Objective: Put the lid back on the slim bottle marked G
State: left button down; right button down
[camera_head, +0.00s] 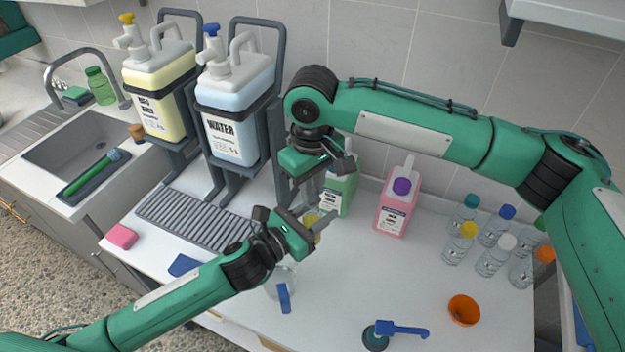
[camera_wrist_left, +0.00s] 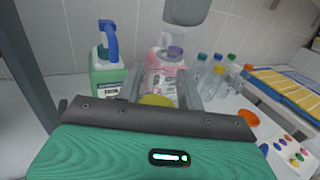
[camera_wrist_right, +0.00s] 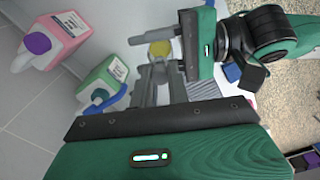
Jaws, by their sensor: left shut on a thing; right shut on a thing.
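My left gripper (camera_head: 318,222) reaches in from the lower left. Several clear slim bottles with coloured lids, such as a yellow-lidded one (camera_head: 459,243), stand at the right. I cannot read a G on any of them.
A green bottle (camera_head: 340,193) stands right behind the grippers, with a pink bottle (camera_head: 397,208) beside it. A clear jar (camera_head: 279,280) is below my left gripper. An orange bowl (camera_head: 464,309) and a blue-handled tool (camera_head: 402,329) lie at the front.

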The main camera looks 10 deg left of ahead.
jog(key=shift+f, duration=0.25)
jog(key=shift+f, duration=0.55)
dwell(0.4)
jog(key=m, duration=1.1)
jog(key=shift+a+m, duration=0.15)
jog(key=shift+m, duration=0.25)
jog(key=m, duration=0.6)
jog(key=shift+f+m, duration=0.1)
jog(key=shift+m, duration=0.2)
jog(key=m, duration=0.7)
jog(key=shift+m, duration=0.3)
